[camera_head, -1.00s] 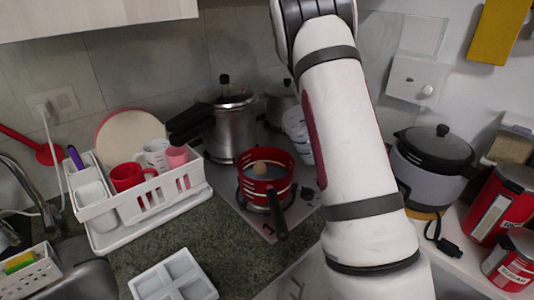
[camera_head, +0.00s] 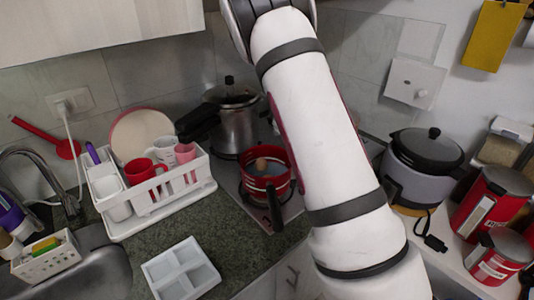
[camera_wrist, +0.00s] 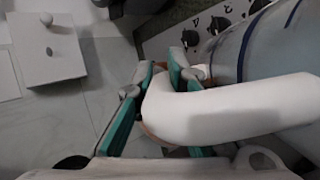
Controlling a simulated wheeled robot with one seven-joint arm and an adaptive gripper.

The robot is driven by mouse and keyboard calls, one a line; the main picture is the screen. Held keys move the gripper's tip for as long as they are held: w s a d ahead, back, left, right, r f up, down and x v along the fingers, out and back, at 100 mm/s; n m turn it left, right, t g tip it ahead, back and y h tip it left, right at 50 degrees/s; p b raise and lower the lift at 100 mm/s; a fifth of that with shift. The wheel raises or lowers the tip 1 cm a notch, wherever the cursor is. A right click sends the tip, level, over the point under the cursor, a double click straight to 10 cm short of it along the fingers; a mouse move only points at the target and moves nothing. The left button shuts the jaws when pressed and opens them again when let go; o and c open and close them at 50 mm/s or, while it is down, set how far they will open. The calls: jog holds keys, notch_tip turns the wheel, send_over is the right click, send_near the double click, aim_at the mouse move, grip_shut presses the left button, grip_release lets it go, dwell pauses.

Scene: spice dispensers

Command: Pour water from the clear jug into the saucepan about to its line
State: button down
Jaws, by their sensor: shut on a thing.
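The red saucepan (camera_head: 265,184) sits on the stove with its dark handle toward me. A round wooden-looking piece shows at its top. The saucepan's inside level and line are too small to tell. In the wrist view, my gripper (camera_wrist: 163,78), with teal-sided fingers, is shut on the thick white handle (camera_wrist: 225,108) of the jug. The jug's clear greyish body (camera_wrist: 275,42) fills the upper right of that view, with a blue stripe along it. The water in it cannot be made out. My gripper and the jug do not show in the head view.
A steel pressure cooker (camera_head: 233,128) stands behind the saucepan. A white dish rack (camera_head: 150,210) with cups is to the left, a white divided tray (camera_head: 181,270) in front. A rice cooker (camera_head: 425,175) and red canisters (camera_head: 490,200) are at right. Stove knobs (camera_wrist: 220,25) show near the jug.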

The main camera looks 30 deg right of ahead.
jog(key=shift+s+a+r+h+p, duration=0.1)
jog(key=shift+a+r+h+p, duration=0.1)
jog(key=shift+r+h+p, duration=0.4)
jog(key=shift+a+r+h+p, duration=0.1)
jog(key=shift+a+r+p, duration=0.2)
jog(key=shift+r, duration=0.55)
dwell(1.1)
jog(key=shift+a+r+m+h+p, duration=0.2)
jog(key=shift+a+r+h+p, duration=0.05)
jog(key=shift+r+h+p, duration=0.25)
jog(key=shift+a+r+m+h+p, duration=0.2)
jog(key=shift+a+r+h+p, duration=0.15)
jog(key=shift+r, duration=0.25)
dwell(4.3)
